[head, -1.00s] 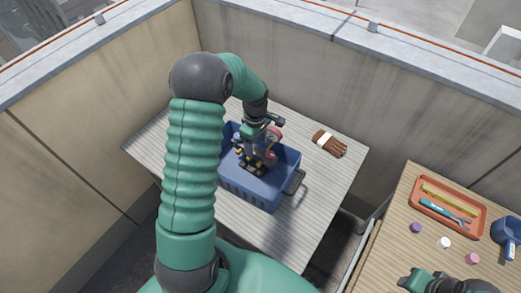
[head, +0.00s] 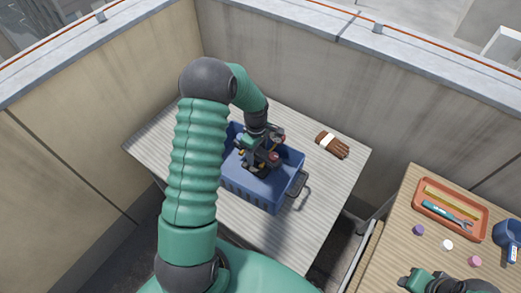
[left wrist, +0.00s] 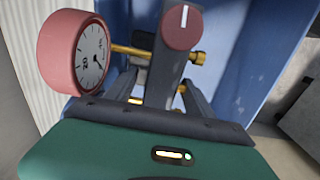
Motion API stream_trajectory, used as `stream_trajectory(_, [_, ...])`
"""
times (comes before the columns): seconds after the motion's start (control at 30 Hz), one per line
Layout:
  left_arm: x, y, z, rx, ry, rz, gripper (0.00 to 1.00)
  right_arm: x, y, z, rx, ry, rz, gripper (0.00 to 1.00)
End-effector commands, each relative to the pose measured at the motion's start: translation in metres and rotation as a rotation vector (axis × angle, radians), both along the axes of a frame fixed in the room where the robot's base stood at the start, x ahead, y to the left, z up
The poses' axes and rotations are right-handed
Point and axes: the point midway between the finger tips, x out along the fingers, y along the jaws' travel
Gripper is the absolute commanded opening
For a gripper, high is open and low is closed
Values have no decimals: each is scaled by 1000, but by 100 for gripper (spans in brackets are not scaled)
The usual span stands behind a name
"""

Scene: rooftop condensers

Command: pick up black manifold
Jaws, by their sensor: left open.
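The black manifold (left wrist: 162,72) stands in the blue crate (head: 247,192) on the left table. In the left wrist view it has a pink-rimmed gauge (left wrist: 88,55), a dark red knob (left wrist: 182,27) and brass fittings. My left gripper (head: 256,164) is down in the crate at the manifold. Its two dark fingers are open, one on each side of the manifold's dark body; whether they touch it is unclear. In the head view the gripper hides much of the manifold. My right gripper (head: 407,281) is partly in view at the bottom right; its jaw opening is unclear.
Brown gloves (head: 332,145) lie on the left table, right of the crate. The crate has a dark handle (head: 299,184). The right table holds an orange tray (head: 421,206) with tools, several small caps and a blue container (head: 508,236). Parapet walls stand behind.

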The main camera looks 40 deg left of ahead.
Motion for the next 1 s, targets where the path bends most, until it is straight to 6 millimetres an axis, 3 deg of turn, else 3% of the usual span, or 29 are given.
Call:
stream_trajectory(0.17, [0, -1, 1, 1, -1, 0, 62, 0, 0, 0, 0, 0, 1, 40])
stream_trajectory(0.63, [0, -1, 1, 1, -1, -1, 0, 0, 0, 0, 0, 0, 0, 40])
stream_trajectory(1.0, [1, 0, 1, 2, -1, 1, 0, 0, 0, 0, 0, 0, 0, 40])
